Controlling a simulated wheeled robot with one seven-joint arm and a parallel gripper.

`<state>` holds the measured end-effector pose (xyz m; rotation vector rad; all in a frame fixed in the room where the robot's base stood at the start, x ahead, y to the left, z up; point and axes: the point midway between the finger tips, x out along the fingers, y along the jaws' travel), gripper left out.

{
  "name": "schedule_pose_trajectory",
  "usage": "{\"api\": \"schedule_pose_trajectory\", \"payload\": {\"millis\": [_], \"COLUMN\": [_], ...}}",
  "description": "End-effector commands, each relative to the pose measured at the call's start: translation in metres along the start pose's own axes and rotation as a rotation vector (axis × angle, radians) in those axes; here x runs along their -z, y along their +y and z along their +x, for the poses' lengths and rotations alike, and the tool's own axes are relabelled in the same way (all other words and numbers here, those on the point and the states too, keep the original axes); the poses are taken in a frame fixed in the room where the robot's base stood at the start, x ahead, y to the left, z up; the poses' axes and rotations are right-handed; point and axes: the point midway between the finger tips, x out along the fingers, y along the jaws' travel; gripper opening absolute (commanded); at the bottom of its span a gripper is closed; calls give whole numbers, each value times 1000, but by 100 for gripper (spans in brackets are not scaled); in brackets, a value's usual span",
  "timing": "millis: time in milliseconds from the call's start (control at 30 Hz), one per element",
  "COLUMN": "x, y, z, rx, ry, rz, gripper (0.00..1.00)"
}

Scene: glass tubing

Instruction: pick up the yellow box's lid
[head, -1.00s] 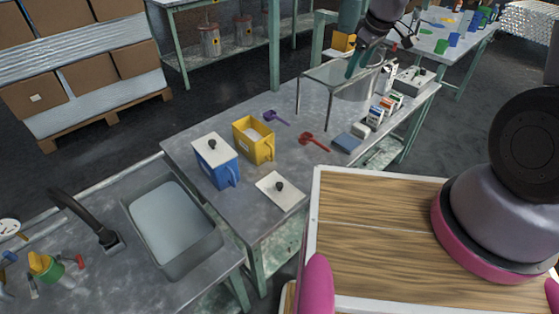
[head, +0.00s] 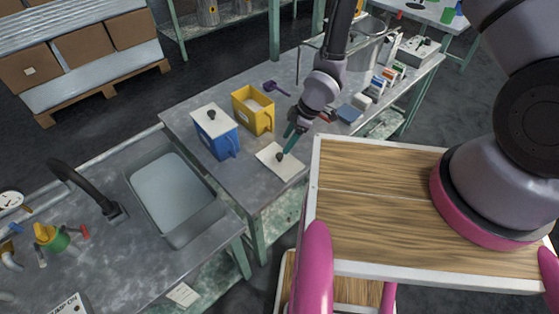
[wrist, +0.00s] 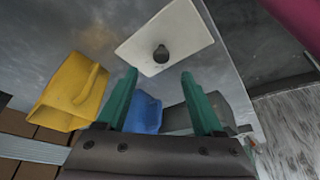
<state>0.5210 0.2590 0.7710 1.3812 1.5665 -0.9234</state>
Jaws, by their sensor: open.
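The yellow box (head: 252,111) stands open on the metal table and also shows in the wrist view (wrist: 72,92). A white lid (head: 275,163) with a dark round knob lies flat on the table, in front of and apart from the yellow box. In the wrist view the lid (wrist: 185,35) and its knob (wrist: 161,54) are ahead of the fingers. My gripper (head: 288,146) is open and empty, with its green fingers close to the knob in the head view. In the wrist view the knob lies between and beyond the fingertips (wrist: 160,75). Contact cannot be told.
A blue box (head: 215,132) with its own white knobbed lid stands left of the yellow box. A purple scoop (head: 276,88) lies behind. A sink (head: 172,195) is at the left. Small boxes and a glass stand are at the table's far right.

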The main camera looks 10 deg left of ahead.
Motion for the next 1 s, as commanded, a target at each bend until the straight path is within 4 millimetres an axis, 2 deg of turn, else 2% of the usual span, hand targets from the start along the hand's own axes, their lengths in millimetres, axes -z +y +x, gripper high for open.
{"api": "schedule_pose_trajectory", "payload": {"millis": [233, 500, 800, 833, 967, 1000], "x": [-1, -4, -4, -4, -4, -4], "y": [-1, -2, -2, -2, -2, -2], "z": [21, 59, 65, 65, 65, 65], "rx": [0, -1, -2, -2, -2, -2], "ry": [-1, -1, -1, -1, -1, -1], "rz": [0, 0, 1, 1, 1, 1], "gripper": [69, 69, 69, 65, 15, 0]}}
